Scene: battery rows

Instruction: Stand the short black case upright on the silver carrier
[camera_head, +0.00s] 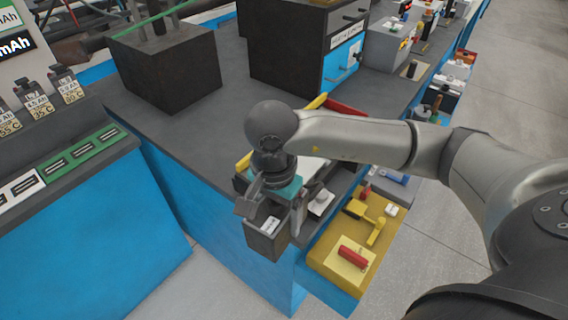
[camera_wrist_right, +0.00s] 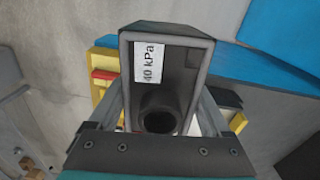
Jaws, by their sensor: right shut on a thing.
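My right gripper (camera_head: 274,212) is shut on a dark box-shaped case, which I take to be the short black case (camera_head: 263,243). It hangs just off the near corner of the grey-topped bench. In the right wrist view, the case (camera_wrist_right: 190,98) sits between the two fingers of the gripper (camera_wrist_right: 163,112). It has a white label reading "40 kPa" and a round dark opening or knob at its lower end. I cannot make out a silver carrier with certainty in either view. My left gripper is not in view.
A yellow tray (camera_head: 325,257) with a red item lies right of the case, beside the bench. Dark boxes (camera_head: 165,70) stand on the grey bench top (camera_head: 215,125). A blue-fronted counter with a sloped panel (camera_head: 85,165) and several small batteries is at left. Open floor lies between.

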